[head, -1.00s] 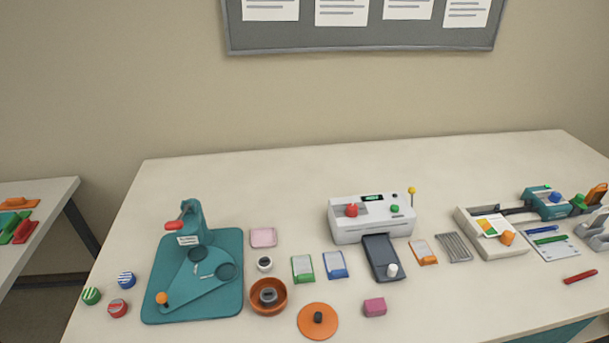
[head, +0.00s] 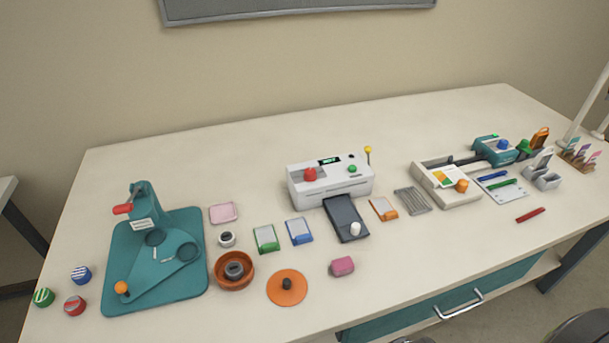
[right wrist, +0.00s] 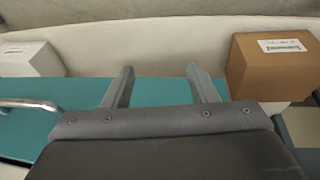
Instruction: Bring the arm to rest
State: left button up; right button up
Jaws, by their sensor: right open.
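My right gripper (right wrist: 158,85) shows in the right wrist view with its two grey fingers apart and nothing between them. Beyond the fingers are a teal drawer front (right wrist: 160,92) and a pale surface. In the head view neither gripper can be made out; only dark rounded parts, perhaps mine, show at the bottom right edge. My left gripper is not in view.
The table (head: 420,270) holds a teal press (head: 155,270), a white laminator (head: 330,185), a paper trimmer (head: 450,185) and several small items. A teal drawer (head: 430,312) is below. The right wrist view shows a brown box (right wrist: 270,65) and a white box (right wrist: 30,60).

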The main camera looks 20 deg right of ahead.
jog(key=s+f+g+b, duration=0.1)
jog(key=s+f+b, duration=0.3)
jog(key=f, duration=1.5)
jog(key=s+a+f+b, duration=0.1)
jog(key=s+f+b, duration=0.1)
jog(key=s+f, duration=1.1)
jog(key=shift+g+y, duration=0.3)
jog(key=shift+g, duration=0.1)
jog(key=shift+s, duration=0.1)
jog(key=shift+c, duration=0.2)
